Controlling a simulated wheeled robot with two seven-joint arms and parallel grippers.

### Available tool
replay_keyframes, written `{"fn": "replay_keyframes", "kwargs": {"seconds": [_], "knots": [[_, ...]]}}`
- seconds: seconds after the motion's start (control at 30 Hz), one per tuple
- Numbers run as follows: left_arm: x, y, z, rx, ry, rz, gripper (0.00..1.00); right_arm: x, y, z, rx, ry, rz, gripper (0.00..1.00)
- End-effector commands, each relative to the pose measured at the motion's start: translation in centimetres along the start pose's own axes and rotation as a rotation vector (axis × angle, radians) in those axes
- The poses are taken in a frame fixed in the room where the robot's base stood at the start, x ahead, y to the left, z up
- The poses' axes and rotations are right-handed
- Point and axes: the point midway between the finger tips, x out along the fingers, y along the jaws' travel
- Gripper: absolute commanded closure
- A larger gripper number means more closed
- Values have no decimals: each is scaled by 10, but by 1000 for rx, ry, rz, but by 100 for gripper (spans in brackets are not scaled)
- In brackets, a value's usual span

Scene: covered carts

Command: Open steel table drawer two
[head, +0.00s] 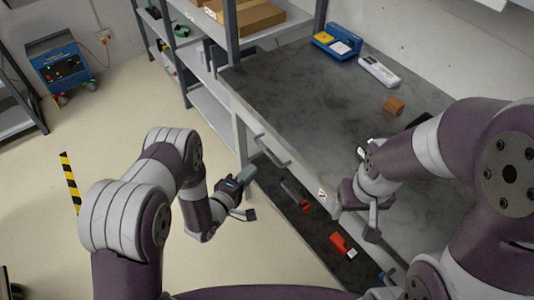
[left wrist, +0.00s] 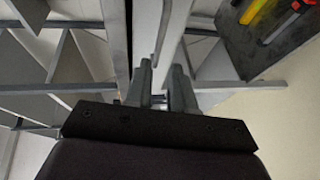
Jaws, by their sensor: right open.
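The steel table (head: 320,110) stands at centre right with a dark grey top. A bar handle (head: 268,152) shows on its pale front, and a small label (head: 322,195) sits further along. My left gripper (head: 243,178) is left of and below the handle, near the front. In the left wrist view its two fingers (left wrist: 166,88) stand apart, with a pale upright strip behind the gap; I cannot tell whether they touch it. My right gripper (head: 370,222) is open at the table's near front edge, partly hidden by my arm.
A dark surface below the tabletop holds a red-tipped tool (head: 300,198) and a red item (head: 342,244); I cannot tell if it is a shelf or a drawer. A brown block (head: 394,105) and a blue box (head: 337,43) lie on top.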

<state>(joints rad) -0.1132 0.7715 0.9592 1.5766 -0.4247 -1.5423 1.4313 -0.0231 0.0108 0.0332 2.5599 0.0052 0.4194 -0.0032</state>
Motion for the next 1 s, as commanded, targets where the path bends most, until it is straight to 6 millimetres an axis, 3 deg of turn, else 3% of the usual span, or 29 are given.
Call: {"fn": "replay_keyframes", "kwargs": {"seconds": [0.3, 0.43, 0.6, 0.83, 0.9, 1.0], "knots": [[79, 0, 0, 5, 0, 1, 77, -1, 0, 0, 0, 0, 0, 29], [101, 0, 0, 5, 1, -1, 77, -1, 0, 0, 0, 0, 0, 29], [114, 0, 0, 5, 2, -2, 77, -1, 0, 0, 0, 0, 0, 29], [114, 0, -1, 5, 2, -2, 77, -1, 0, 0, 0, 0, 0, 29], [114, 0, -1, 5, 2, -2, 100, -1, 0, 0, 0, 0, 0, 29], [114, 0, -1, 5, 2, -2, 100, -1, 0, 0, 0, 0, 0, 29]]}}
